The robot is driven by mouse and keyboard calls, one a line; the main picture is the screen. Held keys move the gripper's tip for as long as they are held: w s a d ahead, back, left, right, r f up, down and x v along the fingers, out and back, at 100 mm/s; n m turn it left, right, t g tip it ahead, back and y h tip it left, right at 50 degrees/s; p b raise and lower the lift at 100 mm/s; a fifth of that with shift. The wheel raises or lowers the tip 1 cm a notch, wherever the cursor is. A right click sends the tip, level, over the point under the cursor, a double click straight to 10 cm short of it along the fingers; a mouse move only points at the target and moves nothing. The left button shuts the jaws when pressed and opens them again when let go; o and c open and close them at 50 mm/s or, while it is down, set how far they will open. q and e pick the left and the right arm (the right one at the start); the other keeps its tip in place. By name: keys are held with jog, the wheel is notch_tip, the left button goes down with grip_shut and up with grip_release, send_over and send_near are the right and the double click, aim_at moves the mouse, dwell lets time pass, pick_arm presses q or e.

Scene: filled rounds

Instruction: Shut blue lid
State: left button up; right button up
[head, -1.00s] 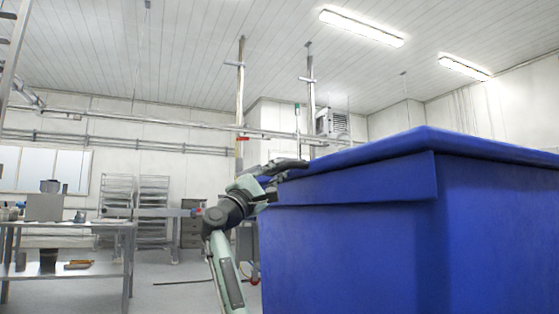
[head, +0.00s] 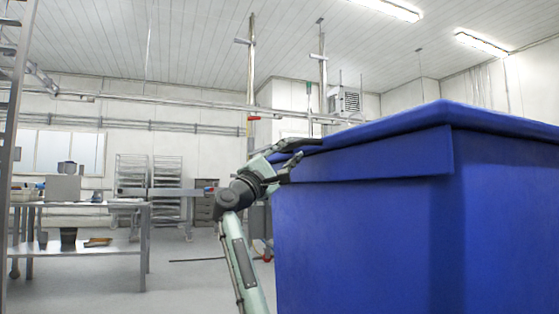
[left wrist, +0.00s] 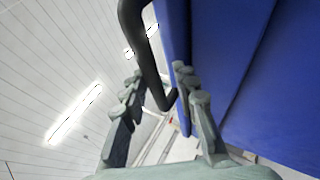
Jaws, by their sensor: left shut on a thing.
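The blue lid (head: 400,124) lies across the top of the large blue bin (head: 370,240), at the right of the head view. It looks nearly flat, with no clear gap to the bin. My left gripper (head: 297,152) is at the lid's left edge, beside the bin's upper left corner. In the left wrist view, a bent black handle bar (left wrist: 150,65) runs between the fingers of the left gripper (left wrist: 157,80), which is shut on it. Blue surfaces (left wrist: 235,60) fill the right of that view. My right gripper is not in view.
A metal table (head: 95,205) with containers on it stands at the left, with wire racks (head: 150,175) behind it. A metal ladder-like frame (head: 15,130) is at the far left. Grey floor (head: 190,280) is open between table and bin.

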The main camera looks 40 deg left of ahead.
pick_arm(q)
jog(key=v, duration=1.1)
jog(key=shift+s, duration=0.25)
jog(key=shift+a+f, duration=0.1)
jog(key=shift+f, duration=0.05)
